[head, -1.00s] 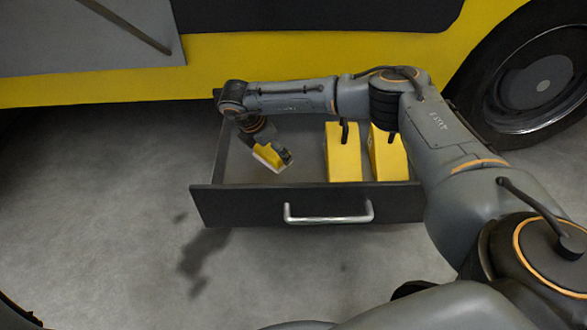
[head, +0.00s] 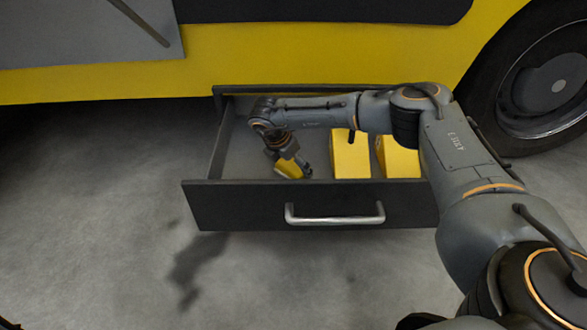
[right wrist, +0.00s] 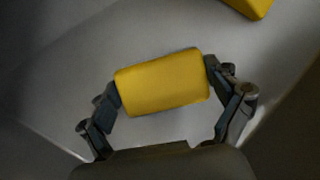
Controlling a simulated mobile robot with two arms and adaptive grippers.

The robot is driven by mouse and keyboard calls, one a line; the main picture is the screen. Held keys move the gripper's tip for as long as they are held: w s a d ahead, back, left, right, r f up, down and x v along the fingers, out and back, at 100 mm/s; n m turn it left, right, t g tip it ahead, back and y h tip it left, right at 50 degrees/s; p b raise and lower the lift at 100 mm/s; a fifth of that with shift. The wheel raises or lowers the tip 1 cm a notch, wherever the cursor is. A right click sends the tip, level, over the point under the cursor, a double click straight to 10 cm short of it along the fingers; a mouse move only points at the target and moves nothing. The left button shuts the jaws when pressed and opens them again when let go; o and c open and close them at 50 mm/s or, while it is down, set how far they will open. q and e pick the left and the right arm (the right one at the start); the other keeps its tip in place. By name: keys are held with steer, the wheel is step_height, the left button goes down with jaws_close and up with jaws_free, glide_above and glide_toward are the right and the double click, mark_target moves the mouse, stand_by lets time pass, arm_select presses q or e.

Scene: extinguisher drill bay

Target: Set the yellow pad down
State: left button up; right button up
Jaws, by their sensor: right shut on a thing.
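The yellow pad (head: 288,169) is in my right gripper (head: 293,168), inside the open drawer toward its left half. In the right wrist view, the yellow pad (right wrist: 162,82) sits between the two fingers of my right gripper (right wrist: 163,84), which touch its two ends. The gripper is shut on it. In the head view the pad is tilted and partly covered by the fingers. I cannot tell whether its underside touches the drawer floor. My left gripper is not in view.
The dark drawer (head: 240,205) with a metal handle (head: 335,219) stands out from the yellow vehicle (head: 300,60). The drawer floor at the left is clear. A wheel (head: 545,85) is at the right.

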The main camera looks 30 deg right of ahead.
steer(key=o, duration=0.8)
steer(key=shift+o, duration=0.2)
steer(key=p+v, duration=0.8)
steer(key=v, duration=0.4)
steer(key=shift+p, duration=0.4)
steer(key=shift+w, duration=0.1)
